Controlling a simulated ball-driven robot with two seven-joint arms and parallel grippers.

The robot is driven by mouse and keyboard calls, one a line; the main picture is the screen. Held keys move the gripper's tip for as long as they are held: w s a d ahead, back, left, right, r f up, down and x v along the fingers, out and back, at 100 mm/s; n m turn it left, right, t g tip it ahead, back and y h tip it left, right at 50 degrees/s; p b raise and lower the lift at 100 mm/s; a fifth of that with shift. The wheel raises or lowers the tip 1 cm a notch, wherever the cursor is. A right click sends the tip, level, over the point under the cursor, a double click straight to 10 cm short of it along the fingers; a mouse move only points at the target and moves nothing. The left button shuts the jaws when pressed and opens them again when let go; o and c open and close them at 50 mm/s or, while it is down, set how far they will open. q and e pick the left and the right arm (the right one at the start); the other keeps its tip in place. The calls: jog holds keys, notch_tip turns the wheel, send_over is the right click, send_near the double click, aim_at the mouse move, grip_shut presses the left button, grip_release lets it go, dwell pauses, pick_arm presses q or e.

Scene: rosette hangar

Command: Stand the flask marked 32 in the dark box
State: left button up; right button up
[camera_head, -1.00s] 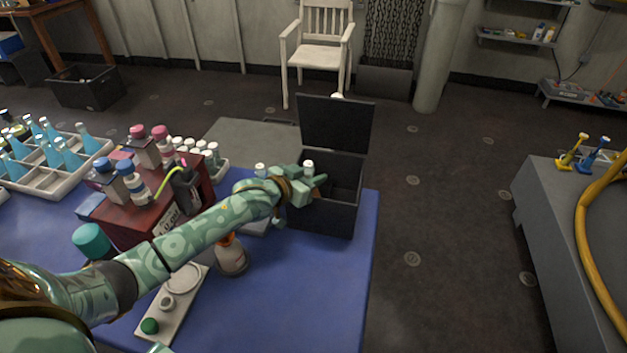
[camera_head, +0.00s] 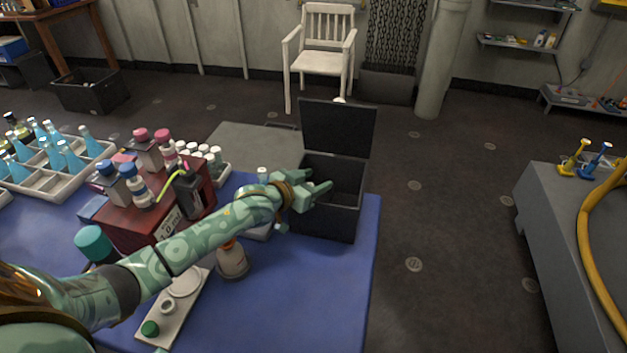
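The dark box (camera_head: 327,222) stands at the right end of the blue table with its lid (camera_head: 338,127) raised at the back. My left gripper (camera_head: 322,190) is over the box's front left part, its fingers spread apart. I see nothing between the fingers. The flask marked 32 cannot be made out; the box's inside is partly hidden by the gripper and front wall. My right gripper is not in view.
A red crate (camera_head: 128,228) with several bottles stands left of the box, under my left arm. A rack (camera_head: 70,183) of blue flasks is at far left. The table's front right is clear.

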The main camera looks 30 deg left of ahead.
pick_arm(q)
jog(key=shift+s+d+f, duration=0.1)
jog(key=shift+s+f, duration=0.2)
jog(key=shift+f, duration=0.55)
jog(key=shift+r, duration=0.15)
jog(key=s+r+p, duration=0.2)
jog(key=shift+s+a+r, duration=0.25)
jog(key=shift+s+a, duration=0.1)
jog(key=shift+a, duration=0.05)
jog(key=p+v, duration=0.3)
jog(key=v, duration=0.5)
jog(key=shift+s+a+r, duration=0.15)
jog(key=shift+r, duration=0.1)
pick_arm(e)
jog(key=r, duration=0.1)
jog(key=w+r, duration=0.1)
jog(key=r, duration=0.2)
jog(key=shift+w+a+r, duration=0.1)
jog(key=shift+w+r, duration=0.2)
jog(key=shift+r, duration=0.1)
